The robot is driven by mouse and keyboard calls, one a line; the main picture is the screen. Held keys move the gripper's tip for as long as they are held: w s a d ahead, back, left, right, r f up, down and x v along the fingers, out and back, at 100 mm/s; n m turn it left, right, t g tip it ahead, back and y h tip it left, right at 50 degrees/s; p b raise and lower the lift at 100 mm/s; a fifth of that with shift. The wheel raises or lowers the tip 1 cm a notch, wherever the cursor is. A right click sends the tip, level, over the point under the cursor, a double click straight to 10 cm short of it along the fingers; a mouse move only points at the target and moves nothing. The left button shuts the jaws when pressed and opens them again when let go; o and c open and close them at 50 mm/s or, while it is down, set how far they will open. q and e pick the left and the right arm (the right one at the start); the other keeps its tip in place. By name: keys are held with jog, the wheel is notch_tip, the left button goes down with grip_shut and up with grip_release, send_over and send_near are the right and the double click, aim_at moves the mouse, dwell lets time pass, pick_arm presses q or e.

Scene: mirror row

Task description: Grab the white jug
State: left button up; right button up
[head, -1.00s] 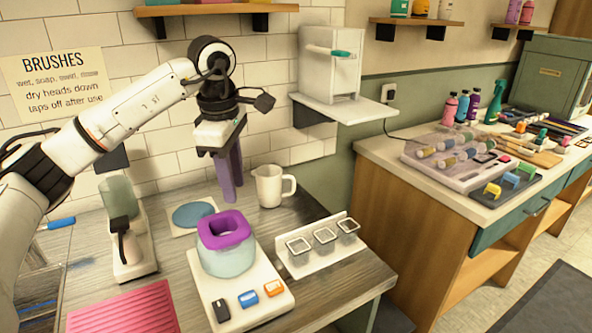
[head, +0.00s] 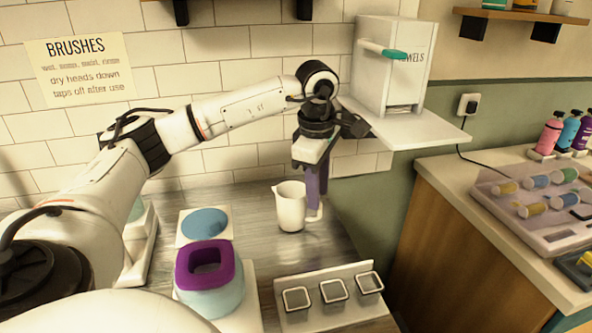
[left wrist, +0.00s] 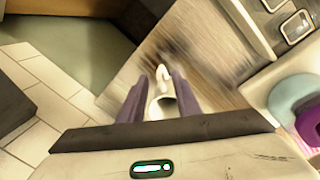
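The white jug (head: 290,207) stands upright on the grey worktop (head: 262,240), its handle on the right side in the head view. My left gripper (head: 316,192) points down at the handle side of the jug, its purple fingers overlapping the handle in the picture. In the left wrist view the fingers of my left gripper (left wrist: 160,78) are apart, with the jug (left wrist: 165,107) and its handle showing in the gap between them. I cannot tell whether a finger touches the handle. My right gripper is not in view.
A white towel box (head: 385,75) on a shelf (head: 425,130) is just right of my left gripper. The tiled wall is close behind.

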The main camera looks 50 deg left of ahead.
aim_at(299, 209)
pick_arm(q)
jog(key=shift+w+a+f, duration=0.1)
jog(key=shift+f, duration=0.9)
jog(key=shift+w+a+f, duration=0.1)
jog(key=shift+f, duration=0.85)
grip_shut()
